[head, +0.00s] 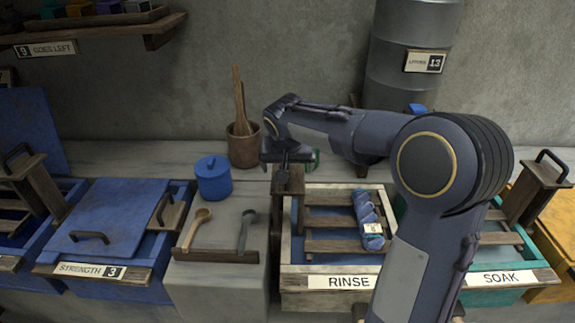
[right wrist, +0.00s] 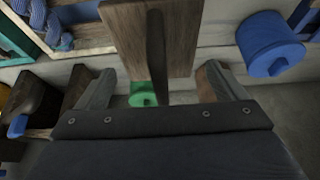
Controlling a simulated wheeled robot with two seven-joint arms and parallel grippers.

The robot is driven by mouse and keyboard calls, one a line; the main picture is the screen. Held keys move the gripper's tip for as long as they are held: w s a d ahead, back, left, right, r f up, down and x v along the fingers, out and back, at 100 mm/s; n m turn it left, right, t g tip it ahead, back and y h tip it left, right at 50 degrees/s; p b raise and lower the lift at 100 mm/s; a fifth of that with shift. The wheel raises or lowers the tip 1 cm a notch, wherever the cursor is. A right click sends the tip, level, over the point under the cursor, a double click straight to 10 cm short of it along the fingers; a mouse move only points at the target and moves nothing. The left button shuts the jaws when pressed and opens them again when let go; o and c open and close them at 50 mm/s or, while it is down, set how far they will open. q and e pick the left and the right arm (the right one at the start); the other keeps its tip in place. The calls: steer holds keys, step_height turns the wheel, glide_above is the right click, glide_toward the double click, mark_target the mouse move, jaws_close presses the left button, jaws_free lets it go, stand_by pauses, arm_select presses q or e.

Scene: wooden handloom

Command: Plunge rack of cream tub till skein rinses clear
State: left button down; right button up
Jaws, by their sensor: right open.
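The cream tub (head: 289,240), labelled RINSE, stands at the middle of the bench. Its wooden slatted rack (head: 320,221) sits inside, with a tall wooden post (head: 289,183) at the left side. A twisted blue skein (head: 366,208) with a white tag lies on the slats; part of it shows at the top left of the right wrist view (right wrist: 32,18). My right gripper (head: 285,170) is at the top of the post. In the right wrist view its open jaws (right wrist: 157,78) stand either side of the post's dark handle (right wrist: 156,50). Contact is unclear. My left gripper is out of view.
A blue lidded pot (head: 213,180) and two spoons on a holder (head: 217,255) stand left of the tub. A mortar (head: 243,148) is behind. A green object (right wrist: 143,94) is beyond the handle. The teal SOAK tub (head: 497,297) adjoins on the right.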

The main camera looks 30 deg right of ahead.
steer(key=shift+r+p, duration=2.85)
steer(key=shift+r, duration=0.75)
steer(key=shift+f, duration=0.1)
steer(key=shift+s, duration=0.15)
